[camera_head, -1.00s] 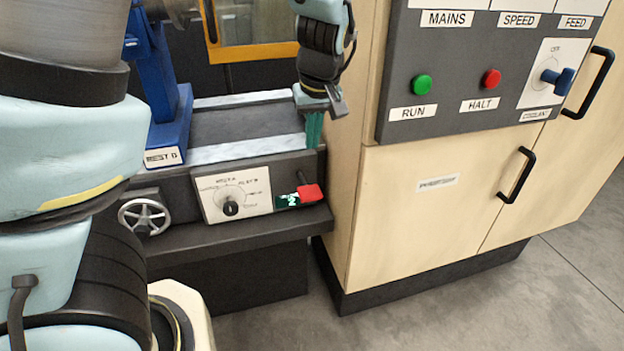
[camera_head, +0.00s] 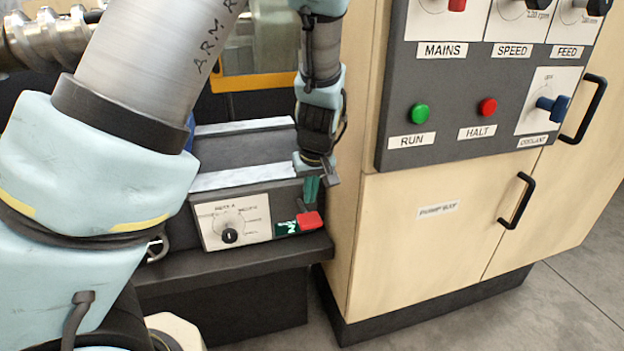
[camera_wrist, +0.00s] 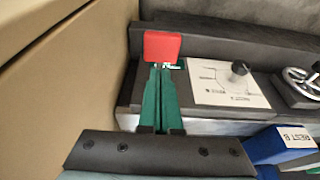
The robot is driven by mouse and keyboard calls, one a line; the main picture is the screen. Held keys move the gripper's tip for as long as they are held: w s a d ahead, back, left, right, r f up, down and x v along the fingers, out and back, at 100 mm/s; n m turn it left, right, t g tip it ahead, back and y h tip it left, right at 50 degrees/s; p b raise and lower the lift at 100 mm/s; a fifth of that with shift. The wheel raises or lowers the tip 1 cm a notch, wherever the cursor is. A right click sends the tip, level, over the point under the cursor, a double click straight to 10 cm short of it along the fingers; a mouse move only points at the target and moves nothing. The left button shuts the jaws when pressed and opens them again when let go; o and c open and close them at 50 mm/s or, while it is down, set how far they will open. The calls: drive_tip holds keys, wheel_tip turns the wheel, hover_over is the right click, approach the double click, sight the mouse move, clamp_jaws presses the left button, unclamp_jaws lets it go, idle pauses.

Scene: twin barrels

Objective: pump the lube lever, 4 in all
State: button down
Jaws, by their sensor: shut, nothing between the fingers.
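The lube lever, with a red handle (camera_head: 309,220) on a short dark stem, sits at the right end of the machine's front panel. A small dark display (camera_head: 287,228) with a green digit, possibly a 2, is just left of it. My gripper (camera_head: 311,198) is shut and empty, its green fingers pointing down just above and behind the red handle. In the wrist view the red handle (camera_wrist: 162,46) lies straight beyond the shut fingertips (camera_wrist: 160,68). I cannot tell whether they touch it.
A white dial plate (camera_head: 232,222) is left of the display. A dark ledge (camera_head: 235,262) runs below. The tan cabinet (camera_head: 385,235) stands close on the right, with green RUN (camera_head: 419,113) and red HALT (camera_head: 488,107) buttons above. A handwheel (camera_wrist: 300,82) shows in the wrist view.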

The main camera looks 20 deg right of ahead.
sight(312, 224)
drive_tip(key=shift+f, duration=2.25)
drive_tip(key=shift+s+f, duration=0.35)
drive_tip(key=shift+f, duration=0.5)
drive_tip(key=shift+s+f+t, duration=0.15)
drive_tip(key=shift+f+t, duration=0.15)
drive_tip(key=shift+t, duration=0.1)
drive_tip(key=shift+s+f+t+b, duration=0.15)
drive_tip(key=shift+f+t+b, duration=0.15)
drive_tip(key=shift+f+t, duration=0.7)
drive_tip(key=shift+a+f+t+b, duration=0.1)
drive_tip(key=shift+f+t+b, duration=0.2)
drive_tip(key=shift+f+t, duration=0.15)
drive_tip(key=shift+f, duration=0.1)
